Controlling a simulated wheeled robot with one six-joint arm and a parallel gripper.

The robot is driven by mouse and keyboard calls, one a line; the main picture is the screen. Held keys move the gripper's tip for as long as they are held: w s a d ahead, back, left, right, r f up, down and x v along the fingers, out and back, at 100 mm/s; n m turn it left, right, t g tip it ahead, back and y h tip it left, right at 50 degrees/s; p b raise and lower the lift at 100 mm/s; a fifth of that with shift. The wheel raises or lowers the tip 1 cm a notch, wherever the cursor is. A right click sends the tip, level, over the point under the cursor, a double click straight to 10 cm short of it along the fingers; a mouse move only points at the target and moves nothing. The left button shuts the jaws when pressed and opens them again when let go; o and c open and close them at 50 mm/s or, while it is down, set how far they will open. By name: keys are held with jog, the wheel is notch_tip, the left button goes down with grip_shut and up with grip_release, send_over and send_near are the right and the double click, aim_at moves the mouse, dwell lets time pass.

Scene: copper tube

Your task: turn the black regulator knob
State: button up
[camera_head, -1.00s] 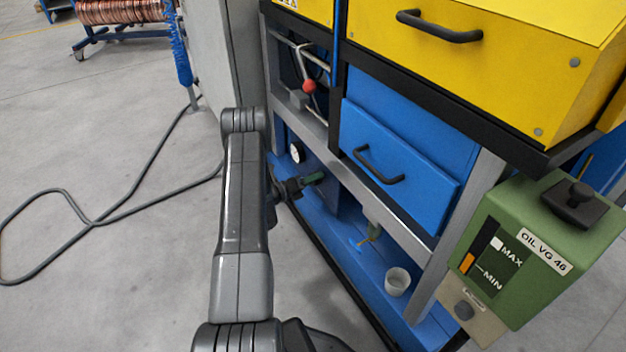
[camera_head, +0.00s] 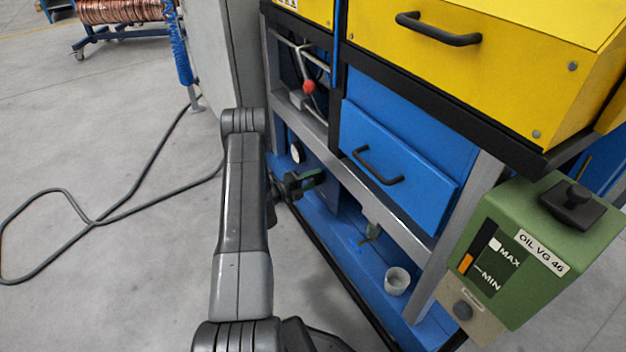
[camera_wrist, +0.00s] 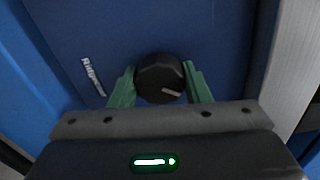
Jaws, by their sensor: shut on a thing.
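The black regulator knob (camera_wrist: 158,78) is round, with a pale pointer mark aimed toward the right in the wrist view. It sits on a dark blue panel (camera_wrist: 215,30). My gripper (camera_wrist: 160,82) has one green finger on each side of the knob and is shut on it. In the head view my gripper (camera_head: 306,182) is low inside the machine frame, at the blue box. The knob cannot be made out there; the gripper and distance hide it.
A blue drawer (camera_head: 400,150) and a yellow drawer (camera_head: 480,60) overhang to the right of my arm. A red-knobbed lever (camera_head: 309,87) is above. A white cup (camera_head: 397,281) stands on the blue shelf. A green oil tank (camera_head: 540,240) is at right. A cable (camera_head: 130,195) lies left.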

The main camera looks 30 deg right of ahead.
jog(key=o, duration=1)
jog(key=shift+a, duration=0.15)
jog(key=s+a+p, duration=0.1)
jog(key=a+p, duration=0.2)
jog(key=a, duration=1)
jog(key=shift+a, duration=0.3)
jog(key=shift+d+r, duration=0.1)
jog(key=d+b, duration=0.1)
jog(key=d, duration=0.3)
jog(key=d+b, duration=0.1)
jog(key=d, duration=0.4)
jog(key=w+d+b, duration=0.1)
jog(key=d, duration=0.3)
jog(key=shift+d, duration=0.35)
jog(key=shift+a, duration=0.1)
